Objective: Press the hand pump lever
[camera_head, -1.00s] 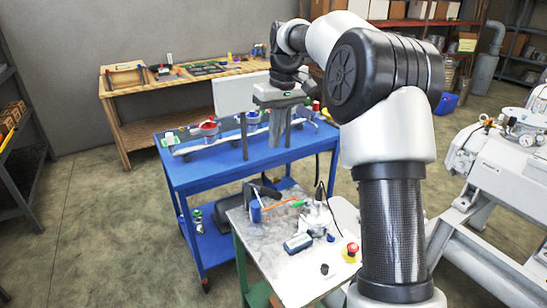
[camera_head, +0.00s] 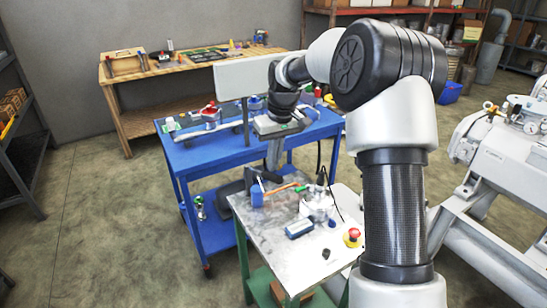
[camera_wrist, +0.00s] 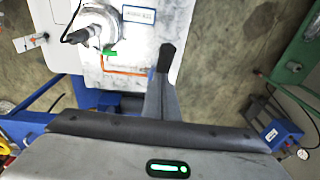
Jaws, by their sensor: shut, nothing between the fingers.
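A silver round pump-like unit (camera_head: 318,207) stands on the small grey-topped table (camera_head: 285,262). It also shows at the top left of the wrist view (camera_wrist: 97,20), with a dark handle (camera_wrist: 76,36) on it. A thin orange rod (camera_head: 284,188) with a green piece lies between this unit and a blue cylinder (camera_head: 257,197). I cannot tell for sure which part is the pump lever. My gripper (camera_head: 272,177) is shut and empty, pointing down above the table's far edge, near the blue cylinder. In the wrist view its black fingertips (camera_wrist: 166,55) are beside the orange rod; contact cannot be told.
A red emergency button (camera_head: 352,236) and a small blue-grey box (camera_head: 299,228) are on the same table. A blue cart (camera_head: 195,155) with fittings stands just behind. A wooden bench (camera_head: 145,122) is at the back, and a large white machine (camera_head: 510,160) is at right.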

